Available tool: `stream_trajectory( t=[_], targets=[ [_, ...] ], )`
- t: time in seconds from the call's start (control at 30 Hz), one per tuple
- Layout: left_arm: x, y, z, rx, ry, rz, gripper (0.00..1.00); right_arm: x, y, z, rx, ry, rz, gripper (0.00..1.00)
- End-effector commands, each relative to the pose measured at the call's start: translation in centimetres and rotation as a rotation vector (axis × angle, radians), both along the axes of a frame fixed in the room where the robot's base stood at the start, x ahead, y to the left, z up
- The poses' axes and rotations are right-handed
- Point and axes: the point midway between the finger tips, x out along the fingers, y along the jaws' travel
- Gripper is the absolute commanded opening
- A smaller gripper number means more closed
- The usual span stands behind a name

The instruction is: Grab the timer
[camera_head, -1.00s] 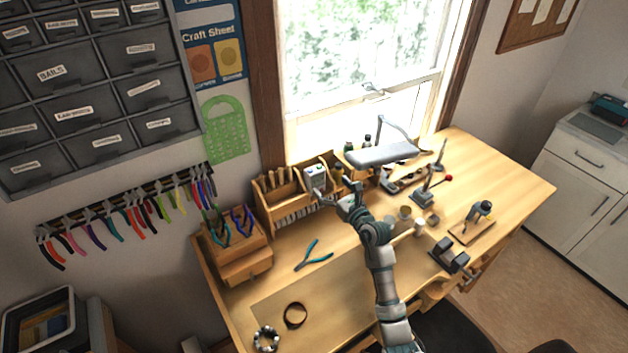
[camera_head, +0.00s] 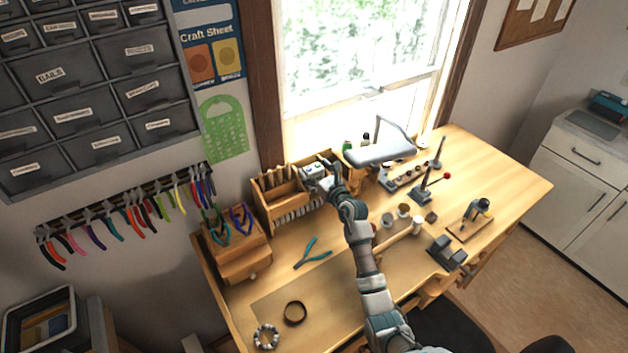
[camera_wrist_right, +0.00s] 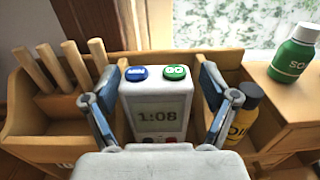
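The timer (camera_wrist_right: 158,105) is a white box with a blue and a green button on top and a display reading 1:08. In the head view the timer (camera_head: 311,170) stands at the wooden organizer at the back of the bench, partly hidden by my right gripper (camera_head: 326,183). In the right wrist view my right gripper (camera_wrist_right: 160,95) has one finger on each side of the timer. The fingers are spread and close to its sides; firm contact is not visible. The timer's lower part is hidden by the gripper's body. My left gripper is not in view.
The wooden organizer (camera_wrist_right: 35,128) holds wooden-handled tools left of the timer. A yellow bottle (camera_wrist_right: 243,112) stands close to the right finger, and a green bottle (camera_wrist_right: 295,55) farther right. A lamp (camera_head: 380,152) hangs right of my gripper.

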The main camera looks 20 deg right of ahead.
Motion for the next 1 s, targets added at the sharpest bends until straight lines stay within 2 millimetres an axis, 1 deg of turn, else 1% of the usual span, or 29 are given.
stream_trajectory(
  t=[0.03, 0.07, 0.1, 0.17, 0.2, 0.43, 0.57, 0.77, 1.0],
  targets=[
    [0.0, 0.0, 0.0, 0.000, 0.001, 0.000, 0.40, 0.0, 0.0, 0.0, 0.000, 0.000, 0.000, 0.63],
    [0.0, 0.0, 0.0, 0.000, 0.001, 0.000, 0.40, 0.0, 0.0, 0.0, 0.000, 0.000, 0.000, 0.56],
    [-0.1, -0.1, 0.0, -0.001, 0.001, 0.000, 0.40, 0.0, 0.0, 0.0, 0.000, 0.001, 0.000, 0.46],
    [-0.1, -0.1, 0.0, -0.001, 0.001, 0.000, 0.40, 0.1, 0.1, 0.0, 0.000, 0.001, 0.000, 0.31],
    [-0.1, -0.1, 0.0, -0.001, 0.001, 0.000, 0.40, 0.1, 0.1, 0.0, 0.000, 0.001, 0.000, 0.28],
    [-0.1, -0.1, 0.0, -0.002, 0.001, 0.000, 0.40, 0.1, 0.1, 0.1, 0.000, -0.001, 0.001, 0.27],
    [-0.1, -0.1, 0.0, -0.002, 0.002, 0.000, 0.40, 0.1, 0.0, 0.6, 0.001, -0.002, 0.001, 0.27],
    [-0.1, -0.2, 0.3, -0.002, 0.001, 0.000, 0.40, 0.0, 0.0, 3.2, 0.001, -0.006, 0.000, 0.27],
    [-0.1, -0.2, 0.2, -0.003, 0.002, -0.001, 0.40, 0.0, 0.0, 8.1, 0.000, -0.006, 0.000, 0.27]
  ],
)
